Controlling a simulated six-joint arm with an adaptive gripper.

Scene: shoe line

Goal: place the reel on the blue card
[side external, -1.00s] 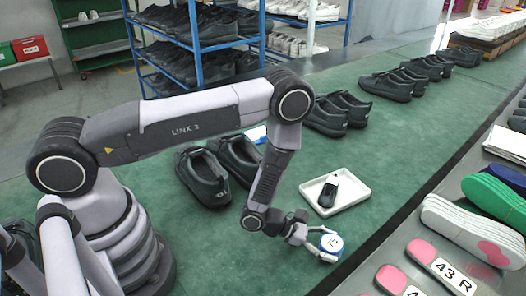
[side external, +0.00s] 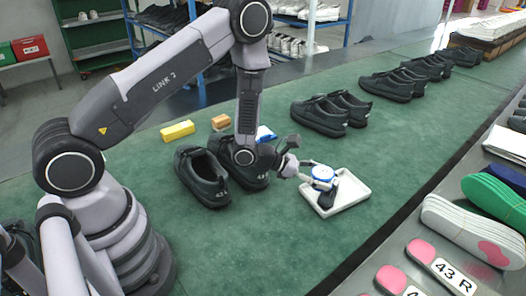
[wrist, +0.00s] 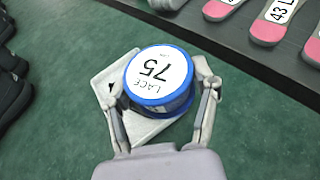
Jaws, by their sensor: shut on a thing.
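The reel (side external: 323,172) is a short blue and white spool; its white label reads "LACE 75" in the wrist view (wrist: 158,74). My gripper (side external: 320,180) is shut on it, one finger on each side, and holds it upright above the white tray, as the wrist view also shows (wrist: 160,88). A blue piece that looks like the blue card (side external: 265,133) lies on the green surface behind the black shoes, partly hidden by my arm. It is not in the wrist view.
The white tray (side external: 352,198) holds a black object (side external: 327,199), partly covered by the reel. A pair of black shoes (side external: 205,180) stands left of my gripper. A yellow block (side external: 178,131) and a brown block (side external: 221,122) lie behind them. More shoes (side external: 320,117) stand farther back.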

